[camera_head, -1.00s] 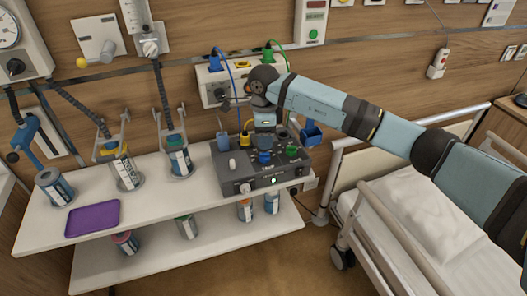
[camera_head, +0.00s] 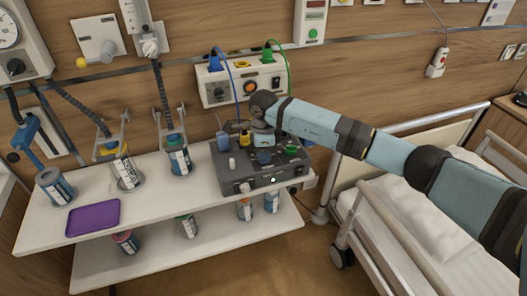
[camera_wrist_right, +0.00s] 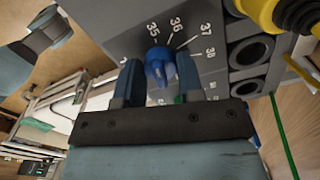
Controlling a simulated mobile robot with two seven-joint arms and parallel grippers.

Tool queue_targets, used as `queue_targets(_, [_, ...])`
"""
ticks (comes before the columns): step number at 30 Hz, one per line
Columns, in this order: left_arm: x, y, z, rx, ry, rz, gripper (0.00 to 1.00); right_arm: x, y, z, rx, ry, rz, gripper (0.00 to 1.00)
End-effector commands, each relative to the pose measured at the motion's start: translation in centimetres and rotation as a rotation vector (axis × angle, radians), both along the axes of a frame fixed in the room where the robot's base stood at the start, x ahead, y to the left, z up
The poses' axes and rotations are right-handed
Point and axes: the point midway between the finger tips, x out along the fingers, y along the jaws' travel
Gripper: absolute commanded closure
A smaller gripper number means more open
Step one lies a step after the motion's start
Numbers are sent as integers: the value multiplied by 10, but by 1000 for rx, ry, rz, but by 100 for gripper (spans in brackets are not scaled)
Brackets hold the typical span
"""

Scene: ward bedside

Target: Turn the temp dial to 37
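The blue temp dial (camera_wrist_right: 159,68) sits on the dark grey control box (camera_head: 223,174) and has a printed scale around it, with 35, 36, 37 and higher numbers readable in the right wrist view. Its pointer appears to face near 35. In the head view the blue dial (camera_head: 264,157) shows just below my right gripper (camera_head: 263,148). In the right wrist view the two fingers of my right gripper (camera_wrist_right: 160,82) stand apart, one on each side of the dial. Whether they touch it is unclear. My left gripper is not in view.
A green knob (camera_head: 291,149) and a yellow connector (camera_head: 245,139) sit close to the dial on the box. Blue and green cables run to a wall panel (camera_head: 229,85) behind. A purple tray (camera_head: 93,218) and several canisters stand left on the white shelf (camera_head: 150,206). A bed (camera_head: 420,216) stands right.

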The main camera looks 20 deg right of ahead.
Motion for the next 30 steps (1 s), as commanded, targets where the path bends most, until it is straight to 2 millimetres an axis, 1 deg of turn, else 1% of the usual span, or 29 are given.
queue_targets(8, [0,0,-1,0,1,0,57,0,0,0,0,-1,-21,89])
queue_targets(14, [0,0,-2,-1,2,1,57,0,-1,0,-1,-1,-106,89])
queue_targets(20, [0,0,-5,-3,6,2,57,1,-1,0,-1,-1,-261,89])
queue_targets(30, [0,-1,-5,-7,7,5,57,1,-1,1,0,-2,-583,89])
